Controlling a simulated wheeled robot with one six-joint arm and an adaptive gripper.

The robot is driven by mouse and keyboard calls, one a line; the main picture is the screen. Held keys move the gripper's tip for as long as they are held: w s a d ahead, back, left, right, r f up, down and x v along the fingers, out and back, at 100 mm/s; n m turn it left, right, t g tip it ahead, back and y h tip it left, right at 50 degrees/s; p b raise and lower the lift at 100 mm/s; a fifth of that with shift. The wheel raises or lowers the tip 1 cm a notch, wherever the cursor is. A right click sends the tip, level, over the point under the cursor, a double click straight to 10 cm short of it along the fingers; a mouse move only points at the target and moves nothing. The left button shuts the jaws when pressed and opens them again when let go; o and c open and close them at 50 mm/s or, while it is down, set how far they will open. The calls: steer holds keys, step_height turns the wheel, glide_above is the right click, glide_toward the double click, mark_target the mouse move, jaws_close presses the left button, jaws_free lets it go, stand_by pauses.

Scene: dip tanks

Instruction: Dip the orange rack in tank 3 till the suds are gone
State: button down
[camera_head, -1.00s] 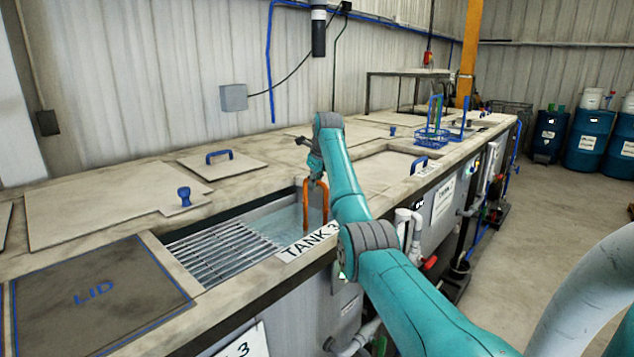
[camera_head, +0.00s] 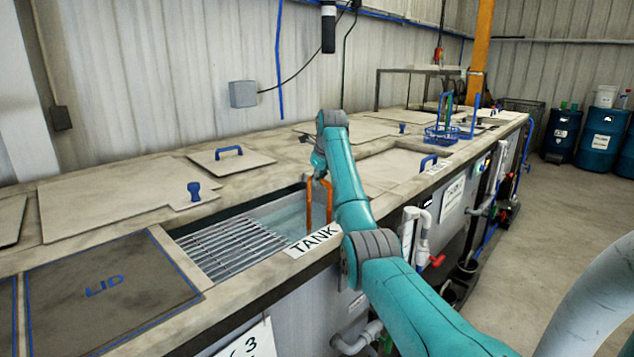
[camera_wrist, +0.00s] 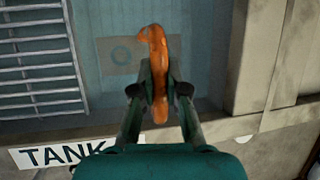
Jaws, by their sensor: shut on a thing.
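The orange rack's handle (camera_head: 329,200) stands up out of tank 3 (camera_head: 282,212), at the right end of its opening. My gripper (camera_wrist: 160,85) is shut on the orange handle (camera_wrist: 157,55), seen from above in the wrist view. The rack's lower part is hidden by the tank's front edge and my arm in the head view, and by the handle and gripper in the wrist view. Pale blue water fills the tank beside a metal grating (camera_head: 228,248). The TANK sign (camera_head: 313,241) is on the front rim. I cannot make out any suds.
A dark lid (camera_head: 105,290) lies left of the grating. A pale cover with a blue handle (camera_head: 230,158) lies behind the tank. A blue wire rack (camera_head: 442,132) stands farther along the counter. Pipes and valves (camera_head: 415,235) run along the front.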

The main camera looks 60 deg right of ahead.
steer(key=shift+s+d+r, duration=0.1)
steer(key=shift+d+r, duration=0.05)
steer(key=shift+d, duration=0.6)
steer(key=shift+s+d, duration=0.25)
steer(key=shift+d, duration=0.85)
steer(key=shift+a, duration=0.1)
steer(key=a, duration=0.2)
steer(key=w+a, duration=0.1)
steer(key=a, duration=0.1)
steer(key=shift+a, duration=0.3)
steer(key=shift+d, duration=0.1)
steer(key=shift+s+d, duration=0.25)
steer(key=shift+d, duration=0.8)
